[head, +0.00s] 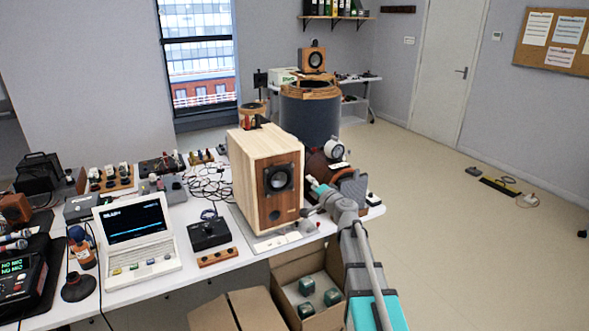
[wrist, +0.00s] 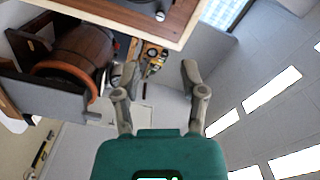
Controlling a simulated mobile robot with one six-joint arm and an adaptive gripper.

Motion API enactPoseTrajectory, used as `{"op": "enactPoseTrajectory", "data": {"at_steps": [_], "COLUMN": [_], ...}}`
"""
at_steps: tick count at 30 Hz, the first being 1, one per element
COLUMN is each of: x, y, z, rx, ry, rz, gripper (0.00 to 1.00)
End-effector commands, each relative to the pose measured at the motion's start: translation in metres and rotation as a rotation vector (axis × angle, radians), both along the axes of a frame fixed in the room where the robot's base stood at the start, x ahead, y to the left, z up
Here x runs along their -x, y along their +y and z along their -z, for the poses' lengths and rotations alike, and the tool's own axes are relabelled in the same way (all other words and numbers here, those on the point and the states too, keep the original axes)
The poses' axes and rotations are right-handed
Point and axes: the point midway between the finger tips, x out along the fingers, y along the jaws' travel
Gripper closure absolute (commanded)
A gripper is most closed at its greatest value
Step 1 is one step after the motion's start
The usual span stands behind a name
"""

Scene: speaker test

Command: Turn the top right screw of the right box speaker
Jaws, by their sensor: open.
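A light wooden box speaker (head: 241,172) stands upright on the white table in the head view. Its dark front panel (head: 276,205) carries a round driver. Its screws are too small to tell apart there. In the wrist view a wooden box edge (wrist: 120,22) crosses the top, with a small round metal part (wrist: 160,15) on its dark face; I cannot tell which screw this is. My gripper (wrist: 160,76) is open and empty, its two fingers pointing toward that edge, apart from it. In the head view my gripper (head: 314,192) is just right of the speaker front.
A brown barrel-like object (head: 318,165) stands right of the speaker, close to my arm. It also shows in the wrist view (wrist: 80,50). A white laptop (head: 140,240), a black device (head: 209,233) and cables (head: 208,182) lie left. An open cardboard box (head: 285,270) is below the table edge.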

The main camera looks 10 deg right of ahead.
Motion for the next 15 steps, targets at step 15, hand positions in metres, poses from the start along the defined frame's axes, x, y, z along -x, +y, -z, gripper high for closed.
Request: {"op": "enactPoseTrajectory", "data": {"at_steps": [15], "x": [-0.061], "y": [0.018], "z": [0.0], "rx": [-0.001], "ry": [0.001], "rz": [-0.001], "gripper": [0.46]}}
